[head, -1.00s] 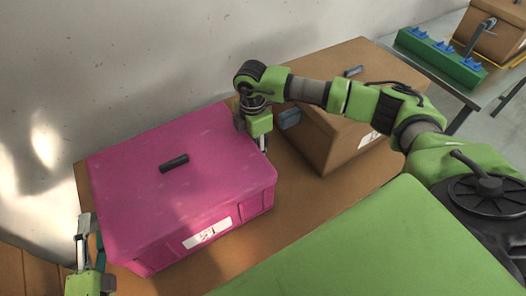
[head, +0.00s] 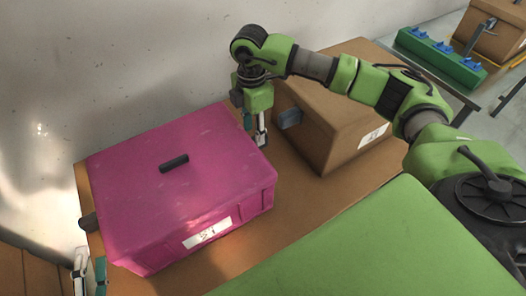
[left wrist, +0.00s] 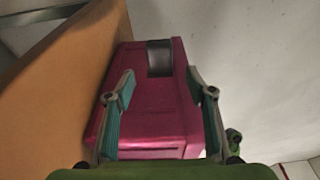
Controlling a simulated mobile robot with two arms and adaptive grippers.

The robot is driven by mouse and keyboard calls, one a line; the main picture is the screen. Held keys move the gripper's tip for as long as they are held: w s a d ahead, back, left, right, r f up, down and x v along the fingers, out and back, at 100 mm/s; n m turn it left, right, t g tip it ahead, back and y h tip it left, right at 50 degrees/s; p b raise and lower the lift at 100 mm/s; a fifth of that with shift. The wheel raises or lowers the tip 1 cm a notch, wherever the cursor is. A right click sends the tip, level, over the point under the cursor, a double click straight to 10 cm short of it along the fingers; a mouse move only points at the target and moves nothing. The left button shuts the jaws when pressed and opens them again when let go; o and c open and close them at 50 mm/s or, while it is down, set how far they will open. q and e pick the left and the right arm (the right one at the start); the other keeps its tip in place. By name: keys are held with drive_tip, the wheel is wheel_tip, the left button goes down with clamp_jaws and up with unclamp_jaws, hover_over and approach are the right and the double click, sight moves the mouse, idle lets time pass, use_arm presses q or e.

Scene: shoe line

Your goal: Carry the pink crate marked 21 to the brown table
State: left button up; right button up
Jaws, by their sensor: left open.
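The pink crate (head: 190,185) has a black lid handle and a white front label, whose marking is too small to read surely. It rests on a brown table (head: 325,203). Its dark left-end handle (head: 87,222) shows, and also in the left wrist view (left wrist: 159,58). My left gripper (head: 90,275) is open and empty, apart from the crate's left end. In the left wrist view its fingers (left wrist: 163,98) are spread, with the crate beyond them. My right gripper (head: 255,132) is at the crate's right end, its fingers apart with nothing seen between them. The crate's right-end handle is not visible.
A brown crate (head: 330,125) with a grey handle stands close to the right of my right gripper. A wall (head: 150,60) runs behind the table. A green block with blue pieces (head: 440,57) and another brown crate (head: 500,35) are at the far right.

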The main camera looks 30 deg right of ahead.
drive_tip(key=shift+r, duration=1.9)
